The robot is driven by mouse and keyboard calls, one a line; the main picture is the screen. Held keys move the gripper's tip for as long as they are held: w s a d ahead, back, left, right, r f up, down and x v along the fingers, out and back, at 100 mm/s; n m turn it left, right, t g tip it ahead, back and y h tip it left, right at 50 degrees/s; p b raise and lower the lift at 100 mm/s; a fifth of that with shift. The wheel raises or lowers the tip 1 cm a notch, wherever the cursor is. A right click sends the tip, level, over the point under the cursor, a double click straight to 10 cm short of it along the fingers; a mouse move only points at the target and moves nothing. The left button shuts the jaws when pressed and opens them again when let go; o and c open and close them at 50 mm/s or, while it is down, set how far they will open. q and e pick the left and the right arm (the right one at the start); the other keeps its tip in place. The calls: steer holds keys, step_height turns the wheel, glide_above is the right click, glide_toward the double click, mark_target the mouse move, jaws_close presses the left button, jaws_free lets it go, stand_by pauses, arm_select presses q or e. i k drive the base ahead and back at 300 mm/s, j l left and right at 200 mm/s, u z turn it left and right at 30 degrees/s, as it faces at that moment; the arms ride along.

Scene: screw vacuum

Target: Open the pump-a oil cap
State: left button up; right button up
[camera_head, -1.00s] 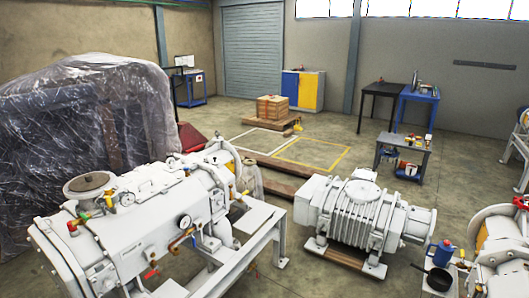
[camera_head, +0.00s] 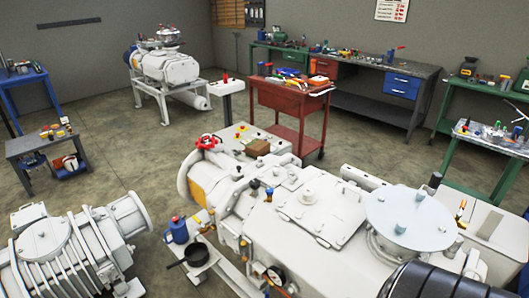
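A large white screw vacuum pump (camera_head: 330,230) fills the lower middle and right of the head view. Neither of my grippers is in view.
A white ribbed pump (camera_head: 66,252) stands at lower left. A red tool cart (camera_head: 285,108) and workbenches (camera_head: 372,92) stand behind. Open floor (camera_head: 130,150) lies between the pumps and another pump (camera_head: 167,72).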

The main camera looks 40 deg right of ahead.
mark_target(237, 171)
steer(key=i+j+z, duration=0.1)
steer(key=i+z, duration=0.35)
steer(key=i+j+z, duration=0.2)
steer(key=z, duration=0.3)
steer(key=i+j+z, duration=0.65)
steer(key=j+z, duration=0.15)
steer(key=z, duration=0.15)
